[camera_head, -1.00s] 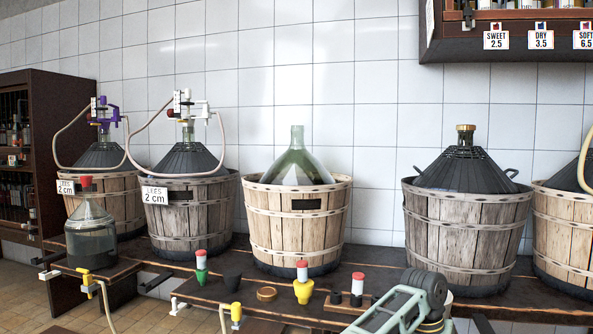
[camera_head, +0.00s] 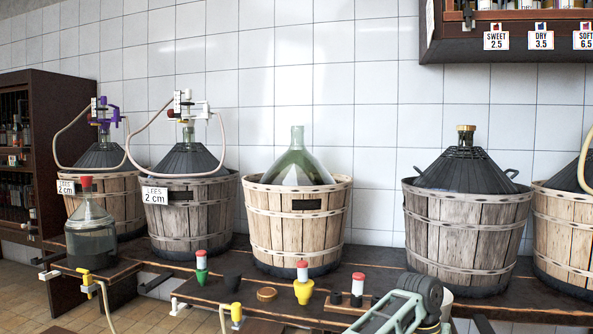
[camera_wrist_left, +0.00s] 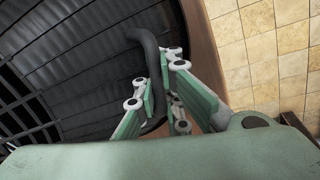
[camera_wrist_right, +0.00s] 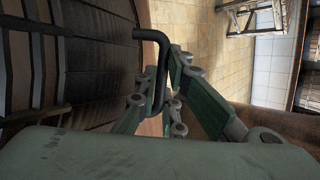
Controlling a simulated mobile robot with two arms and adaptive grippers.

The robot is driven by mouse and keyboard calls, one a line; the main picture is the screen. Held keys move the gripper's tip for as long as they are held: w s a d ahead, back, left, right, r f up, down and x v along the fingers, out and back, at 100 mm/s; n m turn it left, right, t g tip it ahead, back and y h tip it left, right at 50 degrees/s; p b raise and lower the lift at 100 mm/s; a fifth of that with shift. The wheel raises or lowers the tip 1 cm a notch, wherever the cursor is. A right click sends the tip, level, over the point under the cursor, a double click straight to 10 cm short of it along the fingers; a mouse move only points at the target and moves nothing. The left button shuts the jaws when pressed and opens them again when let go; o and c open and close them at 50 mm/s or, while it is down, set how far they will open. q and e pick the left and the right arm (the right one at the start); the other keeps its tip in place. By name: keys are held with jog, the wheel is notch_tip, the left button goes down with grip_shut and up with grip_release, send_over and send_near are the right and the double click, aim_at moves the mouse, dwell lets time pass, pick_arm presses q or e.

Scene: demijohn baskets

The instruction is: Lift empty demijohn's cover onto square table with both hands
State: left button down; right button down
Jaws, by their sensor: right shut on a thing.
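In the left wrist view, a black curved handle (camera_wrist_left: 152,55) stands beside a dark ribbed cover (camera_wrist_left: 75,70). My left gripper (camera_wrist_left: 168,80) has its fingers around or close beside this handle; whether they press on it is unclear. In the right wrist view, my right gripper (camera_wrist_right: 165,85) is shut on another black handle (camera_wrist_right: 150,35), beside dark slatted, hooped sides (camera_wrist_right: 60,65). Neither set of fingertips shows in the head view. There, a clear green demijohn (camera_head: 296,165) sits without a cover in a wooden basket (camera_head: 297,232).
A covered demijohn (camera_head: 466,165) with side handles stands in a basket to the right. Two covered demijohns with hoses stand at left. Stoppers (camera_head: 303,285) and a small glass jug (camera_head: 90,230) stand on the dark bench. Part of my arm (camera_head: 400,312) covers the lower right.

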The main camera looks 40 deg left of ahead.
pick_arm(q)
jog(key=c, duration=2.5)
grip_release()
jog(key=shift+a+f, duration=0.1)
jog(key=shift+c, duration=0.2)
pick_arm(e)
jog(key=shift+s+d+f, duration=0.2)
jog(key=shift+f, duration=0.35)
pick_arm(q)
jog(key=o, duration=0.7)
jog(key=shift+w+d+f, duration=0.1)
jog(key=shift+d, duration=0.15)
pick_arm(e)
jog(key=c, duration=1.8)
grip_release()
jog(key=shift+f, duration=0.15)
jog(key=shift+a, duration=0.15)
pick_arm(q)
jog(key=shift+a, duration=0.1)
pick_arm(e)
jog(key=shift+w, duration=0.1)
jog(key=shift+r, duration=0.25)
